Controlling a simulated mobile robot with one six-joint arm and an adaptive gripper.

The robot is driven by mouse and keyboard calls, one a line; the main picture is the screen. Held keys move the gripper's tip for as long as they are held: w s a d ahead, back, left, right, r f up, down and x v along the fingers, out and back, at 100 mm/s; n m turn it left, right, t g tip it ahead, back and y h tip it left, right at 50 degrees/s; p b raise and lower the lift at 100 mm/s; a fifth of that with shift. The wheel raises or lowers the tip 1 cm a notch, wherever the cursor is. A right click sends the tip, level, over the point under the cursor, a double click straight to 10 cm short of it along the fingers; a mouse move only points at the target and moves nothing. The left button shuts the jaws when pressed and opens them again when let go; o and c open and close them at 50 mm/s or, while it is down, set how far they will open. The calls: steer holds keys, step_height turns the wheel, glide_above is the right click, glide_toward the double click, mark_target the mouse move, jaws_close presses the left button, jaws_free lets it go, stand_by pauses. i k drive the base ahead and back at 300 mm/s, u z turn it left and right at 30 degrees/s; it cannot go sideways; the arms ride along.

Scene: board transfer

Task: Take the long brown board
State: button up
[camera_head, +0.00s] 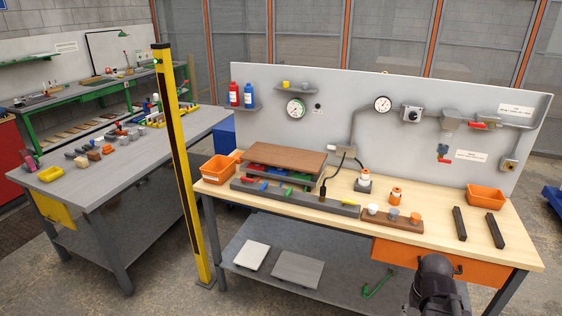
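A long brown board (284,157) lies flat at the left of the light wooden workbench (335,222). It rests on top of a grey rack with colored parts under it, raised above the bench top. My gripper (437,280) seems to be the dark shape at the bottom right, in front of the bench's orange drawer. It is apart from the board, well to its right and nearer to the camera. Its fingers cannot be made out.
A grey bar (330,207) with colored pieces lies in front of the board. An orange bin (217,168) stands to its left, and a black cable is close on its right. A brown cup holder (378,219), two dark bars (459,223) and a yellow post (180,170) are nearby.

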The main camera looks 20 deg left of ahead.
mark_target(302, 160)
steer(key=k, duration=0.5)
steer(key=u, duration=0.35)
steer(key=i, duration=1.45)
steer(key=u, duration=0.25)
